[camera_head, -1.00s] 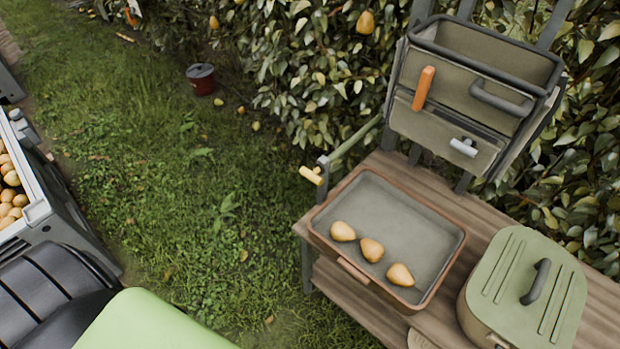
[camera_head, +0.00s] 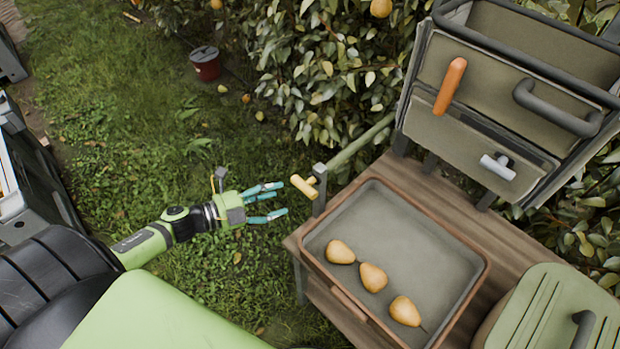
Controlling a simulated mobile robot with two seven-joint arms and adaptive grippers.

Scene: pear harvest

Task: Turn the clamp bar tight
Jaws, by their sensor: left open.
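The clamp bar (camera_head: 304,187) is a short yellow bar on a dark clamp (camera_head: 319,186) at the back left corner of the wooden bench. A green pole (camera_head: 362,143) runs from the clamp up to the right. My left gripper (camera_head: 277,201), with teal fingers, is open and empty just left of the bar. Its fingers point right, towards the bar, and appear apart from it. My right gripper is not in view.
A brown-rimmed tray (camera_head: 331,281) with three pears stands on the bench (camera_head: 401,183). A red bucket (camera_head: 206,69) stands on the open grass.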

